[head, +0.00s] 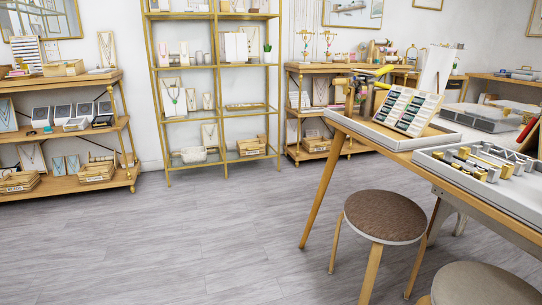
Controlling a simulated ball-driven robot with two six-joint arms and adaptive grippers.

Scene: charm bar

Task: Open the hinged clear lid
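Neither of my grippers is in view. A low grey box (478,118) sits toward the back of the wooden worktable at the right. Its top looks pale and flat, perhaps a clear lid lying closed, but it is too small to tell. I cannot make out a hinge.
The worktable (395,150) holds a white tray with an upright card display (408,108) and a grey tray (437,162) of metal pieces. A brown stool (385,214) and a grey stool (480,285) stand before it. Shelves line the walls; the grey floor (180,240) is clear.

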